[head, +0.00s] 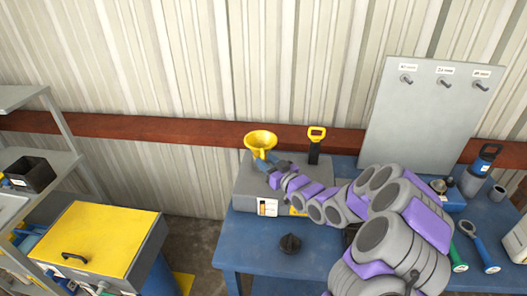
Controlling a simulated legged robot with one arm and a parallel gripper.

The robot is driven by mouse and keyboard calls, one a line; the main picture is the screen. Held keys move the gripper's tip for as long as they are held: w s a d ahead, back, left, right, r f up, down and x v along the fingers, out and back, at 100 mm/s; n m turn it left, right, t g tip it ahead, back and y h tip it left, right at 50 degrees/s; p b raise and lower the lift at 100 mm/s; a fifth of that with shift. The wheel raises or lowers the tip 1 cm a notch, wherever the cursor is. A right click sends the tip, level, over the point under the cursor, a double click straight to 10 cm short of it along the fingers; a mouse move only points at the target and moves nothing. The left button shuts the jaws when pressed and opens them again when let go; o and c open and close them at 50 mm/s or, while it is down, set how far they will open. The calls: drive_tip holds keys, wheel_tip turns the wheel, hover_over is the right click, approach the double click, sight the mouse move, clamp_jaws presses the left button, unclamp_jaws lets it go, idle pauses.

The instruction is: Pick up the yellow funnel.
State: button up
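The yellow funnel (261,138) is upright, wide mouth up, at the back left of the blue table, above a grey box (240,186). My arm reaches in from the lower right. My gripper (262,163) is at the funnel's narrow lower part, just below the cone. The fingers are small and dark here and partly overlap the spout. I cannot tell whether they are closed on it, or whether the spout rests on the box.
A yellow-handled black tool (315,145) stands just right of the funnel. A dark knob-like object (290,243) sits on the blue table (245,250). A grey panel with hooks (425,115) stands behind my arm. A yellow-topped cabinet (100,235) is at left.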

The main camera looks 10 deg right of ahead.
drive_tip(key=a, duration=0.3)
drive_tip(key=c, duration=0.3)
drive_tip(key=shift+a, duration=0.45)
drive_tip(key=shift+c, duration=1.6)
drive_tip(key=shift+d, duration=0.35)
clamp_jaws()
drive_tip(key=shift+s+d+r, duration=0.1)
drive_tip(key=shift+d, duration=1.15)
drive_tip(key=shift+a, duration=0.8)
drive_tip(key=shift+a+r, duration=0.15)
drive_tip(key=shift+a, duration=0.2)
drive_tip(key=s+d+r, duration=0.2)
drive_tip(key=s+d, duration=0.1)
drive_tip(key=s, duration=0.3)
drive_tip(key=s+d+r, duration=0.2)
drive_tip(key=s+d, duration=0.1)
drive_tip(key=s, duration=0.3)
drive_tip(key=shift+s, duration=0.4)
